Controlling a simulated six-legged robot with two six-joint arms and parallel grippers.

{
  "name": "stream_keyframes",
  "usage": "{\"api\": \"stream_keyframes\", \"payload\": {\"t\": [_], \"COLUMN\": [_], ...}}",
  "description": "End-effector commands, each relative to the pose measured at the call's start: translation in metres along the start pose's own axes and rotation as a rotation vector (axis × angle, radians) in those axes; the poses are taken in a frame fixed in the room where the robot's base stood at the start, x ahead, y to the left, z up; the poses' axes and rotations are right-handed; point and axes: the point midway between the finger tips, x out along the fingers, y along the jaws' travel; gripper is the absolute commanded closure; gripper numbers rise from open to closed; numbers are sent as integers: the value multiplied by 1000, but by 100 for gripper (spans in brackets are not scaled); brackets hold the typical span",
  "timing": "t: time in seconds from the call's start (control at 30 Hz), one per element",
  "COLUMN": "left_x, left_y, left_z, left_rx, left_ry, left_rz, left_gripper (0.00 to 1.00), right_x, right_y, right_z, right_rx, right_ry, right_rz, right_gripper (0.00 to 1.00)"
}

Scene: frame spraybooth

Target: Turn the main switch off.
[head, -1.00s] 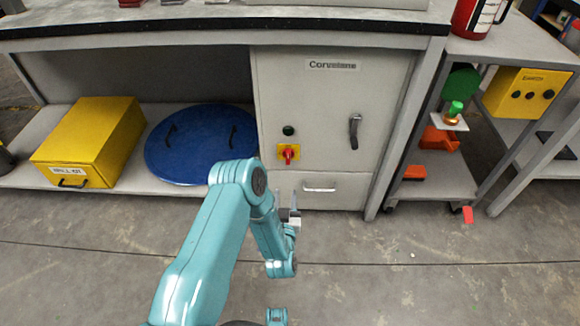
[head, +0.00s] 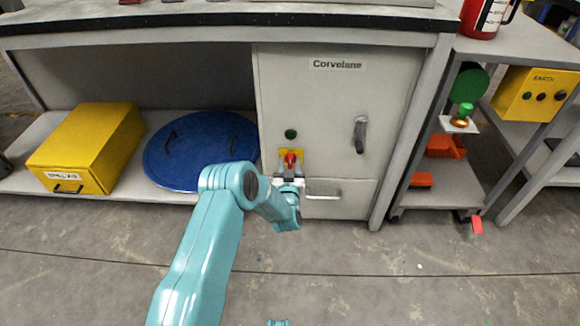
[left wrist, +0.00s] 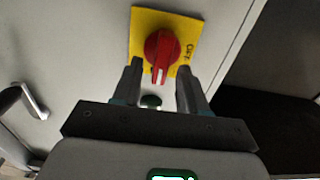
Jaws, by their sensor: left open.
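The main switch is a red rotary knob (head: 290,159) on a yellow plate (left wrist: 143,18), on the front of the grey cabinet. In the left wrist view the knob (left wrist: 162,50) has a white mark pointing down the picture, towards my gripper. The word OFF stands on the plate's right side there. My left gripper (head: 290,177) is open in front of the switch. In the left wrist view its fingertips (left wrist: 160,68) lie on either side of the knob's lower part; I cannot tell whether they touch it.
A green round light (head: 291,134) sits above the switch. The cabinet (head: 330,100) also has a dark door handle (head: 360,134) and a drawer handle (head: 323,196). A blue lid (head: 200,148) and a yellow box (head: 85,150) lie on the shelf to the left.

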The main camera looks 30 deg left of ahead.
Motion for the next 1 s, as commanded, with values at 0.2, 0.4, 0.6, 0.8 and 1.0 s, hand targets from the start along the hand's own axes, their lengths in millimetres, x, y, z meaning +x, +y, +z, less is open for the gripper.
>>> {"api": "stream_keyframes", "payload": {"t": [0.2,0.4,0.6,0.8,1.0], "left_x": [0,0,0,0,0], "left_y": [0,0,0,-2,-5], "left_z": [0,0,1,2,3], "left_rx": [0,0,-26,-119,-283], "left_ry": [0,0,0,0,0], "left_rz": [0,0,0,0,0], "left_gripper": [84,100,100,100,100], "right_x": [0,0,2,8,19], "right_y": [0,0,1,3,6], "right_z": [0,0,0,-4,-11], "right_rx": [0,0,-1,-4,-9], "right_ry": [0,-1,2,16,38], "right_rz": [0,0,0,-1,-2], "right_gripper": [57,57,57,57,57]}}
